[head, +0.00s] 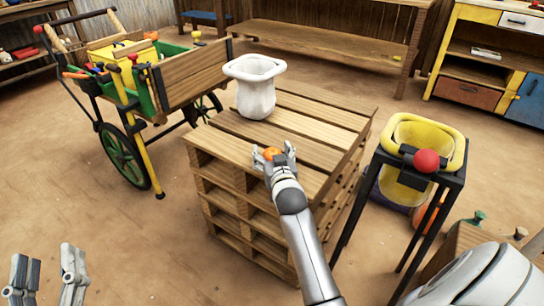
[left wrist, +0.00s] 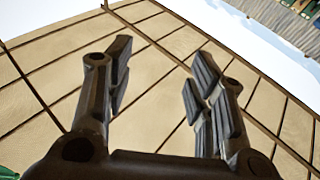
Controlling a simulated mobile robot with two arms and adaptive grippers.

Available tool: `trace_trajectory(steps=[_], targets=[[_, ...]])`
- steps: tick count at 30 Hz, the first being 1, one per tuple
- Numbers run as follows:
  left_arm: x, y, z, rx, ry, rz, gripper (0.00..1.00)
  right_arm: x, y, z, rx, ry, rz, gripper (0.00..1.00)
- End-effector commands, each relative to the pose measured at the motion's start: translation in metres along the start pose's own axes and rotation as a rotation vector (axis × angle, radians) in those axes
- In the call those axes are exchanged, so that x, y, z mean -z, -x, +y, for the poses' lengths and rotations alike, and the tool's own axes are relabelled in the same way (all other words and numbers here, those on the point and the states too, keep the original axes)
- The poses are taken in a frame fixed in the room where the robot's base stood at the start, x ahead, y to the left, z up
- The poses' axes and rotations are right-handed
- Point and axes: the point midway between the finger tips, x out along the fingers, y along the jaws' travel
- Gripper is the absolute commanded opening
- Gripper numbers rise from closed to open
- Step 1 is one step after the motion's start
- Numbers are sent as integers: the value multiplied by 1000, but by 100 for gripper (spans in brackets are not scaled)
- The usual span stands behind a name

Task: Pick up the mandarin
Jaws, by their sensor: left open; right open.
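The mandarin (head: 271,153) is a small orange fruit on top of the wooden pallet stack, near its front edge in the head view. My right gripper (head: 274,149) is open with its fingers on either side of the mandarin. Part of the fruit is hidden by the gripper, and I cannot tell whether the fingers touch it. My left gripper (head: 46,272) is open and empty at the lower left of the head view, far from the mandarin. Its two spread fingers also show in the left wrist view (left wrist: 160,70), with nothing between them.
The pallet stack (head: 322,112) carries a white sack-like vessel (head: 256,98) behind the mandarin. A green-wheeled cart (head: 190,78) stands at left. Floor between is bare.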

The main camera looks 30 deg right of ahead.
Motion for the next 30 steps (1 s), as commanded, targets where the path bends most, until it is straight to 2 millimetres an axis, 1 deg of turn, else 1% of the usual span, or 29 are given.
trace_trajectory(steps=[1,9,12,23,26,30], targets=[[0,0,0,0,0,0,50,0,0,0,0,0,0,70],[0,0,0,0,0,-1,50,0,0,0,0,0,0,36],[0,0,0,0,0,-2,50,0,0,0,0,0,0,24],[-4,0,-1,1,0,-22,50,1,0,0,0,0,0,24],[-9,1,-2,3,-2,-54,50,3,0,0,0,0,0,24],[-22,3,-4,7,-4,-132,50,6,-1,0,1,0,0,24]])
